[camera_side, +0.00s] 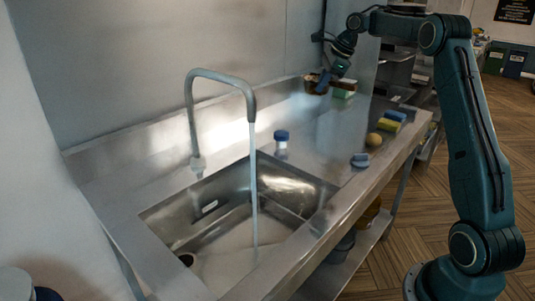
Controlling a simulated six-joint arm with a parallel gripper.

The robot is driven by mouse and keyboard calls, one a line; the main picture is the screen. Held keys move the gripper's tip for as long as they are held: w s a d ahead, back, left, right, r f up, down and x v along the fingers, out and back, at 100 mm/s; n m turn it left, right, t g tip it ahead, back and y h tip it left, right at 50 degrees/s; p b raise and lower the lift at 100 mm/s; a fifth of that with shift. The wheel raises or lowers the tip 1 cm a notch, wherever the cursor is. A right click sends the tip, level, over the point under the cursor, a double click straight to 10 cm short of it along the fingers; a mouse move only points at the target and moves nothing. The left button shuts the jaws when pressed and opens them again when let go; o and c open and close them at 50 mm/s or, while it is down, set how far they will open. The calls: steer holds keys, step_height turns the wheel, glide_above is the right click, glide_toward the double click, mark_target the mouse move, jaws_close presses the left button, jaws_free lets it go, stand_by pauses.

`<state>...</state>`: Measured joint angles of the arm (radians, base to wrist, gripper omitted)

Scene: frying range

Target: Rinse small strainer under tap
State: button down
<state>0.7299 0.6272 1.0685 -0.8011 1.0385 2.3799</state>
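The curved metal tap (220,76) stands at the back of the sink (205,208). A stream of water (254,190) runs from it into the basin. My gripper (322,82) is at the far end of the counter, beyond the sink and well away from the water. A small brown, round-rimmed thing (311,84) is right at the fingers. It may be the small strainer, but it is too small to be sure. I cannot tell whether the fingers are closed on it.
A blue-capped container (281,142) stands behind the sink's far edge. A green-and-white box (344,89) is beside my gripper. Yellow and blue sponges (389,125), a round tan thing (374,139) and a small blue thing (360,160) lie along the front edge. The middle of the counter is clear.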

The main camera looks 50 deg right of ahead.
steer(key=s+a+f+n+y, duration=0.1)
steer(key=s+a+n, duration=0.15)
steer(key=a, duration=0.55)
steer(key=s+a+f+n+y, duration=0.1)
steer(key=s+a, duration=0.3)
steer(key=a, duration=0.5)
steer(key=s+a+f+n+g, duration=0.1)
steer(key=s+a+f+n, duration=0.3)
steer(key=s+a, duration=0.9)
step_height(320, 180, down, 2)
steer(key=shift+s+f+g+y, duration=0.15)
steer(key=shift+s+g+y, duration=0.25)
steer(key=shift+s, duration=0.7)
steer(key=shift+w+a, duration=0.1)
steer(key=shift+w, duration=0.1)
steer(key=w+f, duration=0.2)
steer(key=w, duration=1.1)
steer(key=shift+w+a+f, duration=0.3)
steer(key=shift+f, duration=0.1)
steer(key=shift+d, duration=0.6)
steer(key=shift+a, duration=0.6)
